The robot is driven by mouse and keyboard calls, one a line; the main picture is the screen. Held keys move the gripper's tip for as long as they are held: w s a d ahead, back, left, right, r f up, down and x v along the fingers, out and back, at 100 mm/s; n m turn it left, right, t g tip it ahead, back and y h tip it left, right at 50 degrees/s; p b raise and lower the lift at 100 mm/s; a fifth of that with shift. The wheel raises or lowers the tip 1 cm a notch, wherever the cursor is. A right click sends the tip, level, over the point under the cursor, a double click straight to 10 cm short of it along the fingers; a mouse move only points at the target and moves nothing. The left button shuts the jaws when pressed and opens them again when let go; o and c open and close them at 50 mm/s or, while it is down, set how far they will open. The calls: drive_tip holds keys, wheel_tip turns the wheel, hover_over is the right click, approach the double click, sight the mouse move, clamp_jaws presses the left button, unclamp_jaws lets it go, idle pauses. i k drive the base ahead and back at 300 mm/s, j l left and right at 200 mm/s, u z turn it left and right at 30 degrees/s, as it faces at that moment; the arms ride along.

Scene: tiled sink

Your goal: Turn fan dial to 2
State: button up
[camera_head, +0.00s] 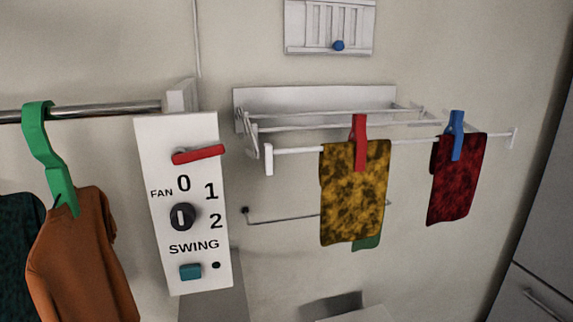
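The fan dial (173,219) is a round black knob on a white control panel (156,255) at left of centre. Its white mark stands nearly upright, in line with the 0 printed above it. The 1 is printed to the dial's upper right and the 2 directly to its right. The word FAN is at its upper left. My gripper is not in view, so its opening and position cannot be seen.
The panel also carries a red lever (199,154) above and a teal button (190,271) below, under the word SWING. A green hanger (43,150) with an orange garment (80,255) hangs at left. A white drying rack (300,150) with clipped cloths is at right.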

sight(183, 216)
drive_tip(key=u, duration=1.35)
